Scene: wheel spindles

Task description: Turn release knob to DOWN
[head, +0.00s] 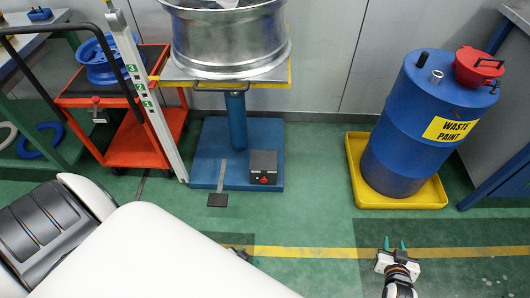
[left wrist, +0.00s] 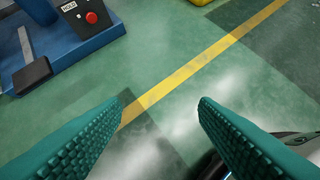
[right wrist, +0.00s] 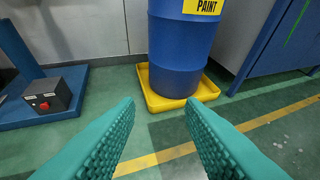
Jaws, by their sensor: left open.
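The release knob (head: 264,180) is a small red knob on the front of a dark box (head: 263,162) on the blue base of the lift stand. The knob also shows in the left wrist view (left wrist: 91,17), near a HOLD label, and in the right wrist view (right wrist: 44,105). Its exact setting is too small to read. My left gripper (left wrist: 160,108) is open and empty over the floor, apart from the box; in the head view my white arm mostly hides it. My right gripper (head: 393,244) is open and empty over the floor at the lower right.
A black pedal (head: 217,199) sticks out in front of the blue base (head: 208,150). A silver wheel (head: 230,45) rests on the stand. A blue waste paint drum (head: 410,130) stands in a yellow tray (head: 400,201). A red cart (head: 135,140) is at left. The middle floor is clear.

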